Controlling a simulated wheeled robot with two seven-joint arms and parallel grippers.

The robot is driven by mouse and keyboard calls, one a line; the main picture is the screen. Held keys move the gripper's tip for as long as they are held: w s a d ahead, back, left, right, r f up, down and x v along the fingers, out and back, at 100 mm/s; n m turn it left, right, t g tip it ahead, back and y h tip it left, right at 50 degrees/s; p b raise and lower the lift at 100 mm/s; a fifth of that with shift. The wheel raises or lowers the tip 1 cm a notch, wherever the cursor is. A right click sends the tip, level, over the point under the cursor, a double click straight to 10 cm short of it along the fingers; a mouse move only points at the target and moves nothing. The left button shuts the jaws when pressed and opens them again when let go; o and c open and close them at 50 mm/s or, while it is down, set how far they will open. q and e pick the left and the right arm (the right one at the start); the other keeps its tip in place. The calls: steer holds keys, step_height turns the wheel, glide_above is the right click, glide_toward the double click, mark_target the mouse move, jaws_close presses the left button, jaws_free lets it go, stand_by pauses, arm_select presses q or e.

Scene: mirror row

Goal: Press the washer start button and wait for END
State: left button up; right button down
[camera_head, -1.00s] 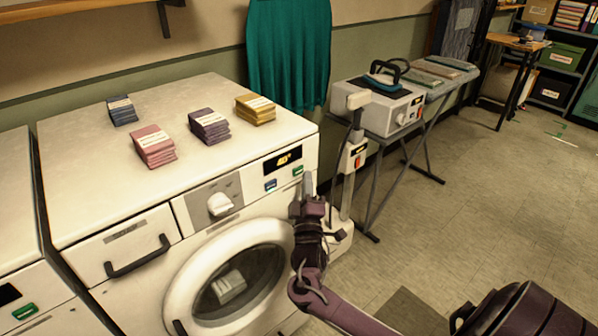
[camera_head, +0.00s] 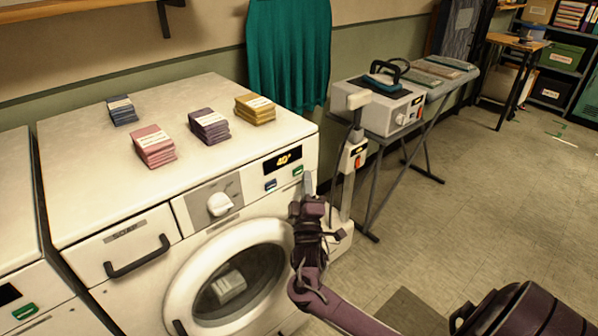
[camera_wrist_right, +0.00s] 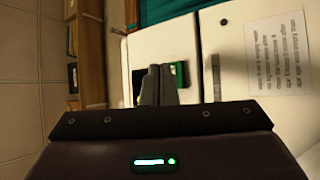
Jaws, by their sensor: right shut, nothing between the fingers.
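The white washer (camera_head: 85,220) fills the left half of the head view. Its display (camera_head: 283,160) reads 40° in yellow. Below the display are a blue-grey button (camera_head: 270,185) and a green start button (camera_head: 297,170). My right gripper (camera_head: 307,182) is shut and empty, its fingertips just below and right of the green button. In the right wrist view the shut fingers (camera_wrist_right: 158,82) point at the panel, with the green button (camera_wrist_right: 180,74) beside their tips. I cannot tell whether they touch it. The round door (camera_head: 230,280) is closed, with pale cloth inside. My left gripper is not in view.
Folded cloth stacks in pink (camera_head: 153,147), purple (camera_head: 209,127), blue (camera_head: 122,110) and yellow (camera_head: 255,109) lie on the washer. An ironing station (camera_head: 382,110) stands to the right. The floor (camera_head: 480,180) at right is mostly clear.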

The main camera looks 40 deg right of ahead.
steer(key=shift+w, duration=0.4)
steer(key=shift+w, duration=0.35)
stand_by(0.5)
stand_by(0.3)
steer(key=shift+s+p, duration=0.45)
steer(key=shift+s, duration=0.35)
steer(key=s+p, duration=0.3)
steer(key=s, duration=0.2)
steer(key=shift+d, duration=0.2)
stand_by(0.6)
